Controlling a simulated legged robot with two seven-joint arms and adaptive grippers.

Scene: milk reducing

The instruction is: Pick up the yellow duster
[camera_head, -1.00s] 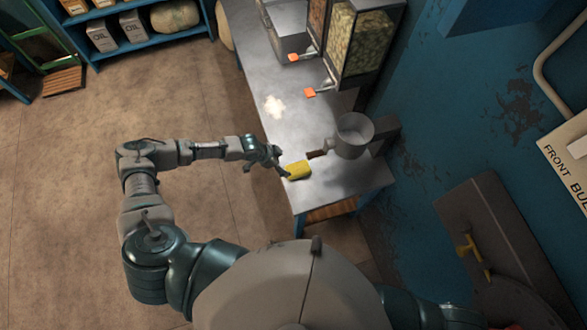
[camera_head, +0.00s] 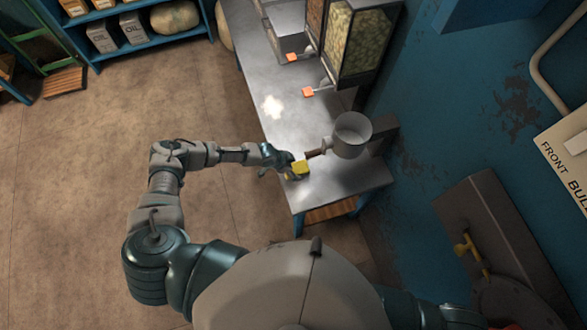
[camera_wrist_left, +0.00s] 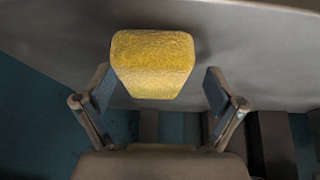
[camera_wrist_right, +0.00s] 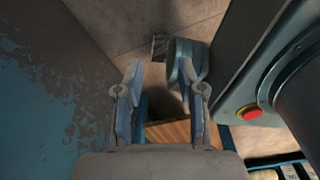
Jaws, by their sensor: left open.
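The yellow duster (camera_head: 301,168) lies on the near part of the grey metal table, close to its left edge. My left gripper (camera_head: 286,167) is at its left side in the head view, its fingers partly covering the duster. In the left wrist view the duster (camera_wrist_left: 153,62) sits centred ahead, between the lines of the two spread fingers (camera_wrist_left: 158,90). There is a gap on each side, and neither finger appears to touch it. My right gripper (camera_wrist_right: 160,92) shows in the right wrist view with fingers apart and nothing between them.
A grey pot (camera_head: 349,136) with a brown handle stands just right of the duster, the handle end close to it. A white splash (camera_head: 272,107) marks the table (camera_head: 260,70) farther back.

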